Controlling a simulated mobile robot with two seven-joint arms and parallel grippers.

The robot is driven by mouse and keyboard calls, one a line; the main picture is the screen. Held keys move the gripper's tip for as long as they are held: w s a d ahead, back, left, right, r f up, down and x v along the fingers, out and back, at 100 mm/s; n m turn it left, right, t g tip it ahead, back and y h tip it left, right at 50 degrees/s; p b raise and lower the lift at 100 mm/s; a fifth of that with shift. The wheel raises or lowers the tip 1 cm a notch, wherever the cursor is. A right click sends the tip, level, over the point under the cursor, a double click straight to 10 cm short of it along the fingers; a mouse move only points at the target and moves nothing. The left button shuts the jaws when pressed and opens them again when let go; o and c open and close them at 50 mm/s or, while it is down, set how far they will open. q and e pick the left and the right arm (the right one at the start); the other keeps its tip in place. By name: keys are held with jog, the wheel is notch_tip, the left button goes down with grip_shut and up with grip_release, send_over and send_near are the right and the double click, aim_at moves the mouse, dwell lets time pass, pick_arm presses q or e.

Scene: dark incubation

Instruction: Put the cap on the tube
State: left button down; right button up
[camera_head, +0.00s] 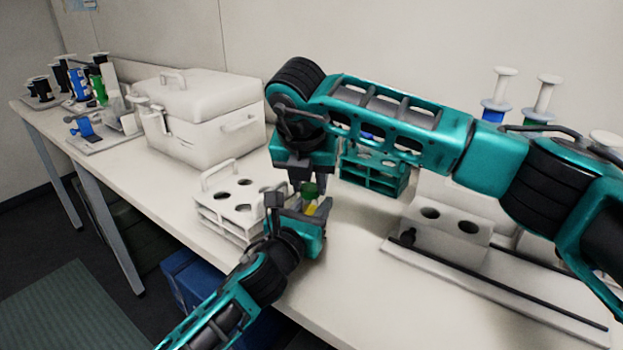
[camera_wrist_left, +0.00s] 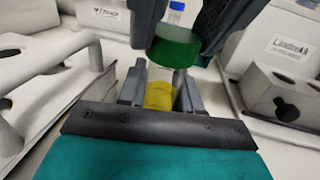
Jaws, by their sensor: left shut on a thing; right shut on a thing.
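The tube (camera_wrist_left: 160,92), clear with yellow contents, stands roughly upright between the fingers of my left gripper (camera_head: 300,212), which is shut on it. The green cap (camera_wrist_left: 175,47) is held by my right gripper (camera_head: 308,178), shut on it from above. The cap is right over the tube's mouth and hides its rim. In the left wrist view the cap looks slightly tilted and a little right of the tube's middle. I cannot tell whether they touch. The cap also shows in the head view (camera_head: 309,189), above the yellow of the tube.
A white rack with holes (camera_head: 226,200) stands just left of the grippers. A teal rack (camera_head: 378,172) is behind my right arm. A white cooler box (camera_head: 205,115) is at the back left. A white holed block (camera_head: 445,232) stands at right. The table's front edge is close below.

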jog(key=m, duration=0.2)
jog(key=m+h, duration=0.1)
jog(key=m, duration=0.1)
jog(key=m+g+h, duration=0.1)
jog(key=m, duration=0.1)
jog(key=shift+w+a+m, duration=0.1)
jog(key=shift+a+m, duration=0.15)
jog(key=shift+m, duration=0.15)
jog(key=m, duration=0.2)
jog(key=m+g+h, duration=0.1)
jog(key=m, duration=0.1)
jog(key=shift+w+g, duration=0.1)
jog(key=shift+g, duration=0.2)
jog(key=o, duration=1)
jog(key=shift+r, duration=2.3)
jog(key=shift+c, duration=0.4)
